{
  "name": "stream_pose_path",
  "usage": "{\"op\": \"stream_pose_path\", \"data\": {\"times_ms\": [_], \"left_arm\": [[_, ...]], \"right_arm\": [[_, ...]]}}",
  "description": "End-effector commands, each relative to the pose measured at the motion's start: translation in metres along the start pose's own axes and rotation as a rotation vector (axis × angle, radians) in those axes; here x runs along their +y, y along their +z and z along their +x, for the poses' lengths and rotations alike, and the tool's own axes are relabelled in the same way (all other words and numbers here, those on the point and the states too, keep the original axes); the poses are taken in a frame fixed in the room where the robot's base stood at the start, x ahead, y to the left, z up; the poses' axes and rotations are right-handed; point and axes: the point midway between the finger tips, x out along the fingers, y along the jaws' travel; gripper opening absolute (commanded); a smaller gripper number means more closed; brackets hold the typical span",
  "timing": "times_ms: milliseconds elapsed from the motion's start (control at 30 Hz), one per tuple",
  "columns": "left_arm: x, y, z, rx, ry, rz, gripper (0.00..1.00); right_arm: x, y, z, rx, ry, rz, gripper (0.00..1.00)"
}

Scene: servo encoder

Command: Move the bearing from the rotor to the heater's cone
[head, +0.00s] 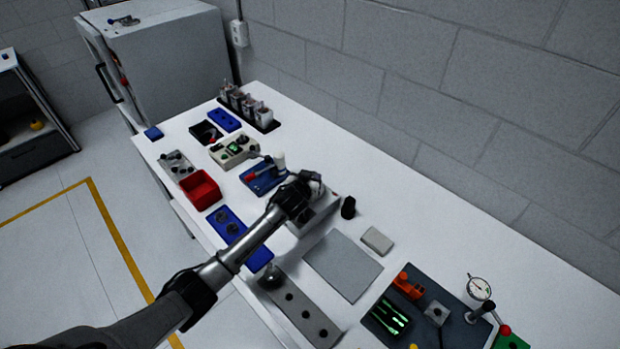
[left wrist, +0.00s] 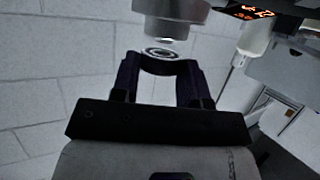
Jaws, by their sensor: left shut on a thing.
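My left gripper (head: 306,186) is over a grey box-shaped unit (head: 322,215) in the middle of the bench. In the left wrist view my left gripper (left wrist: 160,75) is shut on the bearing (left wrist: 161,53), a small metal ring between its fingertips. A pale metal cylinder (left wrist: 172,14) with a narrower end is right by the ring. I cannot tell whether the two touch, or whether this is the cone or the rotor. An orange lit display (left wrist: 250,12) shows at the upper right of that view. My right gripper is not in view.
A blue fixture (head: 262,180) with a white upright part stands behind the gripper. A black cylinder (head: 348,208) stands close right. A grey mat (head: 343,264) in front is bare. A dark mat with tools (head: 420,318) lies front right.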

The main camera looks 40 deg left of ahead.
Motion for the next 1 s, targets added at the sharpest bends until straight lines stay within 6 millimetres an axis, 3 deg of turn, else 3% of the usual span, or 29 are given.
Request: {"op": "stream_pose_path", "data": {"times_ms": [1000], "left_arm": [[0.0, 0.0031, 0.0013, 0.001, 0.0, 0.0, 0.17]], "right_arm": [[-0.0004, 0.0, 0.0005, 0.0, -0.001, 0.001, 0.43]]}}
